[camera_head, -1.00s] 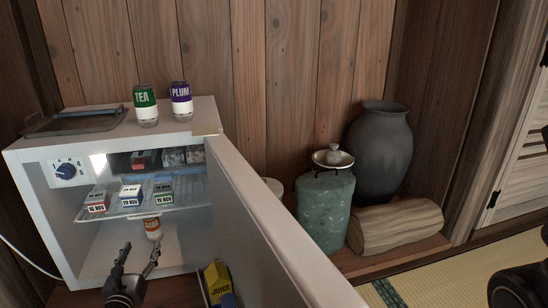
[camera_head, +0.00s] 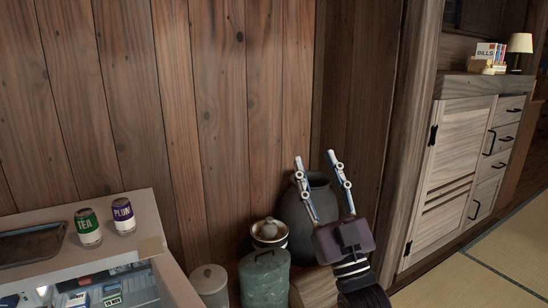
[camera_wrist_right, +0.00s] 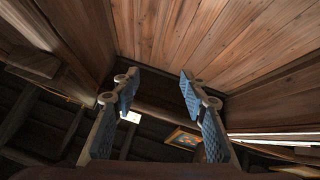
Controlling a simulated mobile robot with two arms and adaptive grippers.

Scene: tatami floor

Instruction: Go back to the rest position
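My right gripper (camera_head: 316,160) is raised in the head view, its fingers pointing up in front of the dark vase and the wood wall. It is open and empty. In the right wrist view its two fingers (camera_wrist_right: 158,80) stand apart with nothing between them, facing wood boards and dark beams. My left gripper is not in the current head view. The white fridge (camera_head: 150,222) is at the lower left, with small boxes (camera_head: 95,298) inside. A green TEA can (camera_head: 88,228) and a purple PLUM can (camera_head: 123,216) stand on its top.
A tray (camera_head: 30,243) lies on the fridge top. A white lidded bin (camera_head: 209,284), a green canister (camera_head: 264,280) and a dark vase (camera_head: 322,195) stand beside the fridge. A wood cabinet (camera_head: 462,150) with a lamp (camera_head: 520,45) is at the right. Tatami floor (camera_head: 500,265) is clear there.

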